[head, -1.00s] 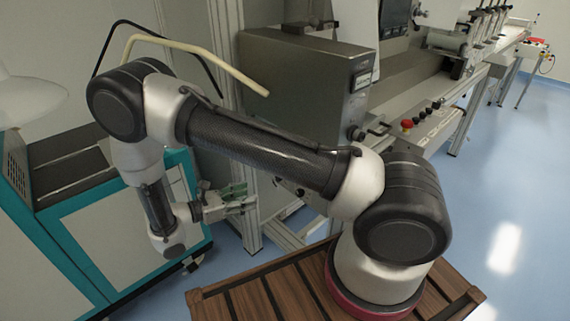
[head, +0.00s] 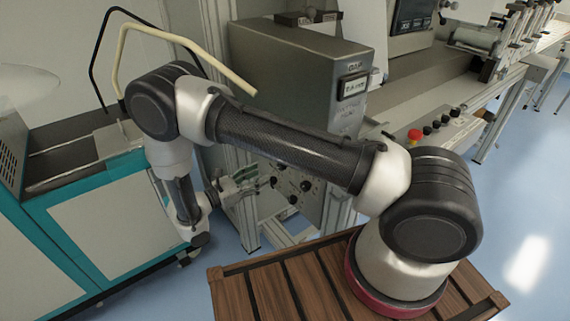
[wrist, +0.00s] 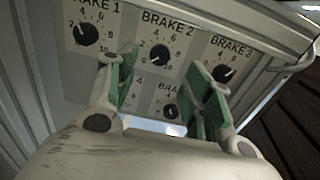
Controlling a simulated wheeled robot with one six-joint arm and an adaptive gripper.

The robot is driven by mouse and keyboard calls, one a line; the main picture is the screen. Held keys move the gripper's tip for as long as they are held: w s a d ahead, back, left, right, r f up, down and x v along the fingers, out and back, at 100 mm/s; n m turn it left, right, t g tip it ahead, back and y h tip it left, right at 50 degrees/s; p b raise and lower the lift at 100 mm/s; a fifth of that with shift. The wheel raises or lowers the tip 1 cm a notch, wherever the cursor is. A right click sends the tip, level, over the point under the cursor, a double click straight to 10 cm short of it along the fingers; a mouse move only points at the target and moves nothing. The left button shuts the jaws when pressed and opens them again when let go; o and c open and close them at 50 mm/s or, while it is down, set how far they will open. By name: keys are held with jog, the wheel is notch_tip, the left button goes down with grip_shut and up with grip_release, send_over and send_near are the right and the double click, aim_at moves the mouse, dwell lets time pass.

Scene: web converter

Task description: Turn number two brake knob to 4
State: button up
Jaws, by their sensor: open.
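The brake 2 knob (wrist: 160,53) is a round black knob on a light dial under the "BRAKE 2" label in the wrist view. Its white pointer mark is toward the lower left, near the low end of the scale; the exact number is hard to read. My gripper (wrist: 165,68) is open and empty, its green-padded fingers on either side below the knob in the picture, apart from it. In the head view my gripper (head: 240,183) is left of the knob panel (head: 288,175), pointing toward it.
The brake 1 knob (wrist: 84,34) is to the left and the brake 3 knob (wrist: 221,72) to the right. Another knob (wrist: 170,111) shows between my fingers. A teal-edged cabinet (head: 100,225) stands left of my arm.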

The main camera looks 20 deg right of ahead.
jog(key=x, duration=0.7)
jog(key=shift+d, duration=0.3)
jog(key=c, duration=1)
